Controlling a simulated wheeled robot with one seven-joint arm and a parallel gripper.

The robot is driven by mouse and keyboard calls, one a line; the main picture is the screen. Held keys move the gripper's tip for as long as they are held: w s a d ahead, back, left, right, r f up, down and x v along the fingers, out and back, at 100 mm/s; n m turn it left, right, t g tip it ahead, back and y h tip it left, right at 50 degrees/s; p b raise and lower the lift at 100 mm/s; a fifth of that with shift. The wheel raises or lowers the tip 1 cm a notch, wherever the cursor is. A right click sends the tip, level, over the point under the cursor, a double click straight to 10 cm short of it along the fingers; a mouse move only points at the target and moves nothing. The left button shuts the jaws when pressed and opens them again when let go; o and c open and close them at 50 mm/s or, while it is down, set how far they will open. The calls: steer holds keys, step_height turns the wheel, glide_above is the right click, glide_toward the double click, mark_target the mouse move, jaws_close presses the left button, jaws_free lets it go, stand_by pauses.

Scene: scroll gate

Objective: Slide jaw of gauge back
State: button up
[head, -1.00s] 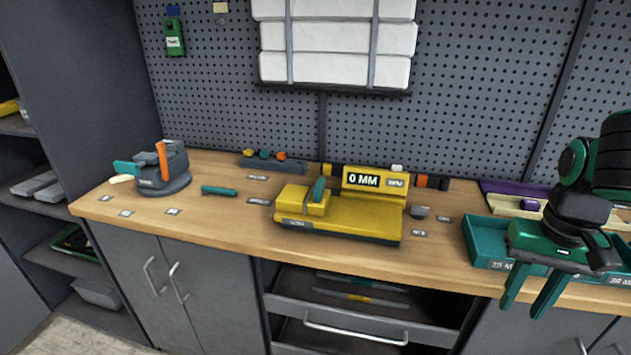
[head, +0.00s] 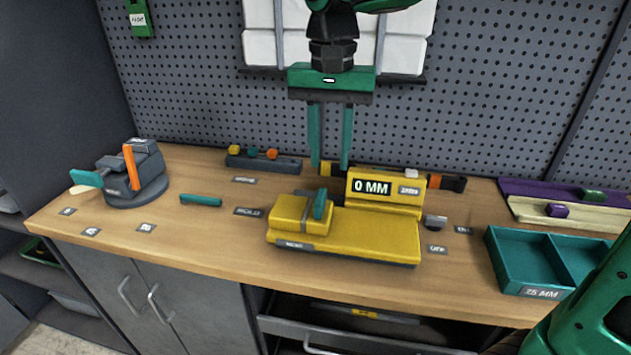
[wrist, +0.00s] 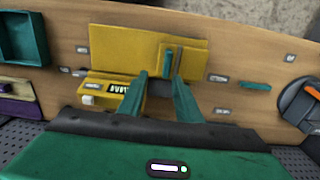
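The yellow gauge (head: 375,237) sits on the wooden bench with its display (head: 372,188) reading 0 MM. Its jaw is a yellow block (head: 295,213) at the left end of the base, with a teal upright tab (head: 319,205) on top. In the wrist view the gauge base (wrist: 125,48) and the teal tab (wrist: 168,60) show beyond my fingers. My gripper (head: 330,166) points down above the back of the gauge, its two teal fingers apart with nothing between them. In the wrist view the fingertips (wrist: 160,82) are near the tab and display, apart from the tab.
A grey vise (head: 140,178) stands at the left, with a teal tool (head: 201,200) lying beside it. A teal tray (head: 522,270) and purple rail (head: 560,192) are at the right. A pegboard (head: 480,90) rises behind.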

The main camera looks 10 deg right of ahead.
mark_target(320, 196)
steer(key=shift+w+a, duration=0.1)
steer(key=shift+a, duration=0.8)
step_height(320, 196, down, 10)
steer(key=shift+d+f, duration=0.1)
steer(key=shift+d, duration=0.05)
jaws_close()
